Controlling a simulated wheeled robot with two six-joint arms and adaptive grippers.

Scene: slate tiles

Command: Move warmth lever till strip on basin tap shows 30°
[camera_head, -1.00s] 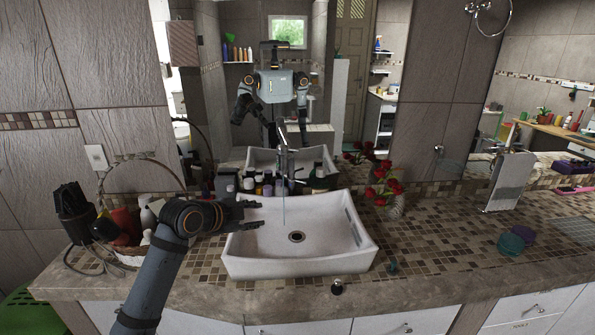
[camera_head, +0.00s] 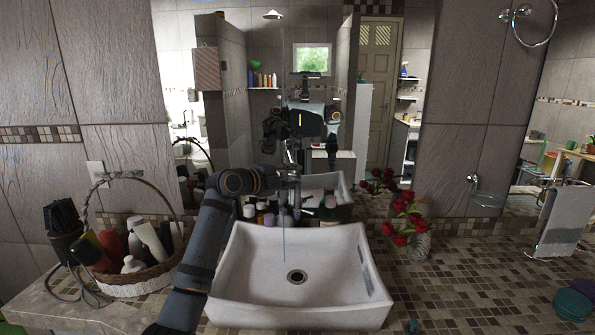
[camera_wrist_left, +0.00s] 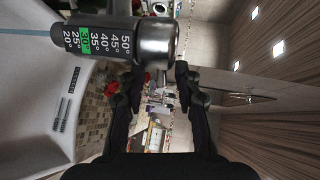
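The basin tap (camera_wrist_left: 155,42) fills the top of the left wrist view. Its dark temperature strip (camera_wrist_left: 96,41) runs from 20° to 50°, and the 30° mark (camera_wrist_left: 85,40) is lit green. A thin stream of water (camera_head: 284,235) falls into the white basin (camera_head: 240,290); it also shows in the left wrist view (camera_wrist_left: 25,32). My left gripper (camera_head: 294,178) is at the tap and covers much of it in the head view. In the wrist view its fingers (camera_wrist_left: 156,76) are apart, just below the tap body. I cannot make out the lever clearly or whether a finger touches it. My right gripper is out of view.
Several bottles (camera_head: 330,211) stand behind the basin, close to my left gripper. Red flowers in a glass vase (camera_head: 422,245) stand to the right. A wicker basket (camera_head: 135,287) with toiletries is at the left. The tiled counter at the right is mostly clear.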

